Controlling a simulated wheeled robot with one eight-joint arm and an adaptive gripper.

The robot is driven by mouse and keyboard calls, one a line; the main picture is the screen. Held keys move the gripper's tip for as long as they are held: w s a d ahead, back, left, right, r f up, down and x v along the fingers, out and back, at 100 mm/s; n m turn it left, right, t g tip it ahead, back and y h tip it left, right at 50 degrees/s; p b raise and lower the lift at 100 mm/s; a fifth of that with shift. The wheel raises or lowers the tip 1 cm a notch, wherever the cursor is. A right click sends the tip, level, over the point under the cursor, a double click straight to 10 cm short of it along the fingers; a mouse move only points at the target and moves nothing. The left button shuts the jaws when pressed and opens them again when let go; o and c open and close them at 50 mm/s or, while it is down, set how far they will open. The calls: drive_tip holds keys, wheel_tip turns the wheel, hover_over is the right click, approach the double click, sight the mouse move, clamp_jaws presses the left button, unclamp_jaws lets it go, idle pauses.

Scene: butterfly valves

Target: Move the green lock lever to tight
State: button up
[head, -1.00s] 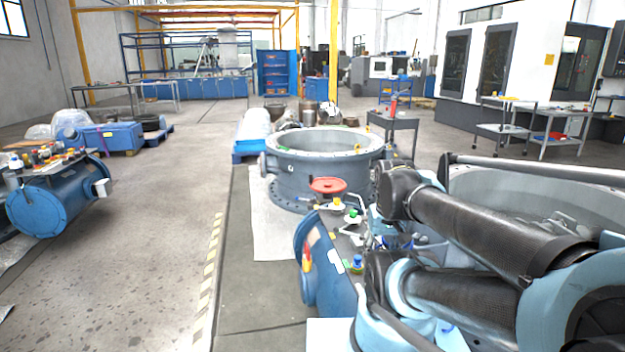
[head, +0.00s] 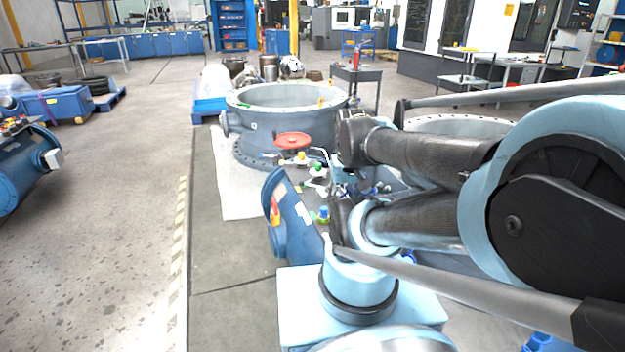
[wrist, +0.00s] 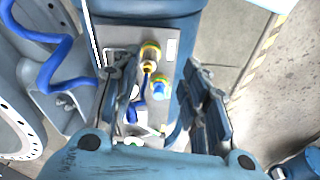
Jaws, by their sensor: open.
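In the head view, a small green part (head: 316,169) sits on a pale fitting on top of the blue valve body (head: 293,222). Whether it is the green lock lever is too small to tell. In the wrist view, a pale part with green on it (wrist: 131,141) lies low between the fingers, partly hidden. My gripper (wrist: 158,68) is open above the grey top plate (wrist: 168,48). A yellow-ringed fitting with a blue handle (wrist: 149,55) and a blue-yellow knob (wrist: 160,87) show between its fingers. Nothing is held.
A red handwheel (head: 293,140) stands behind the green part. A large grey flanged ring (head: 282,97) stands farther back. A blue hose (wrist: 50,60) curves at left in the wrist view. Another blue cylinder (head: 22,170) lies at far left, with open floor between.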

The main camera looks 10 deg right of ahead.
drive_tip(key=shift+s+r, duration=0.1)
drive_tip(key=shift+r, duration=0.65)
drive_tip(key=w+a+r+m+y, duration=0.1)
drive_tip(key=w+r+m, duration=0.2)
drive_tip(key=w, duration=1.1)
drive_tip(key=w+a+r+m, duration=0.15)
drive_tip(key=w+m, duration=0.25)
drive_tip(key=w, duration=1)
drive_tip(key=w+f+m, duration=0.2)
drive_tip(key=w+f, duration=0.1)
drive_tip(key=w, duration=0.7)
drive_tip(key=shift+g+y, duration=0.3)
drive_tip(key=f, duration=0.5)
drive_tip(key=w+a+f, duration=0.1)
drive_tip(key=f, duration=0.5)
drive_tip(key=w+a+f, duration=0.1)
drive_tip(key=f, duration=0.5)
drive_tip(key=shift+f, duration=0.1)
clamp_jaws()
